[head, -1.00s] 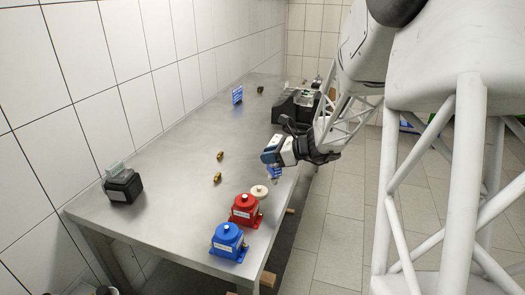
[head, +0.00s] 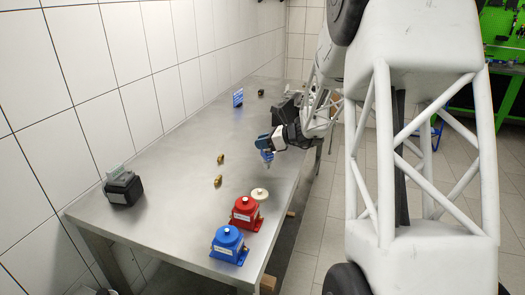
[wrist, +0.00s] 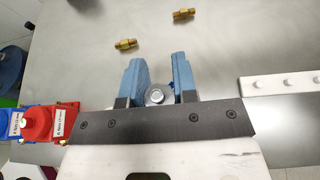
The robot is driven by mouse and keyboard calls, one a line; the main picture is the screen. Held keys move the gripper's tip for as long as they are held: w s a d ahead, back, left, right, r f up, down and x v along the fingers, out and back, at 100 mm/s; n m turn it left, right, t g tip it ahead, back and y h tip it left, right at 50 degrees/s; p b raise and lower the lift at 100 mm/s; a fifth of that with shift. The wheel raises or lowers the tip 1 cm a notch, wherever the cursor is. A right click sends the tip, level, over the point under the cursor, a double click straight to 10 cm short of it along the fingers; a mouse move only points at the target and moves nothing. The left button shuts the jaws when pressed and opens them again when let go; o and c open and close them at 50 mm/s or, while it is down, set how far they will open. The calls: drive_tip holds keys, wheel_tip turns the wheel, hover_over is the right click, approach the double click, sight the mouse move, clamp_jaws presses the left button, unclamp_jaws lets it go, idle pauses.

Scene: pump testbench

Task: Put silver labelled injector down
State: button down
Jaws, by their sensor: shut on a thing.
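My gripper (head: 266,155) is over the right side of the steel table. In the wrist view its two blue fingers (wrist: 158,82) are shut around the silver injector (wrist: 157,96), which shows end-on as a round grey piece. In the head view a small silver tip (head: 268,165) shows below the fingers. Its label is not readable, and I cannot tell whether the tip touches the table. Two brass injectors lie apart on the table to the left of my gripper: one farther back (head: 220,159) and one nearer (head: 217,181).
A red box (head: 244,212), a blue box (head: 228,245) and a white round piece (head: 260,195) stand near the front right edge. A black device (head: 123,188) is at the left. A blue rack (head: 238,97) stands farther back. The table's middle (head: 165,165) is clear.

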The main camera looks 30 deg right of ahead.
drive_tip(key=shift+w+f, duration=0.1)
drive_tip(key=shift+w, duration=0.05)
drive_tip(key=shift+f, duration=1.7)
drive_tip(key=shift+f, duration=0.1)
drive_tip(key=c, duration=0.9)
unclamp_jaws()
drive_tip(key=shift+d, duration=0.1)
drive_tip(key=v, duration=1.2)
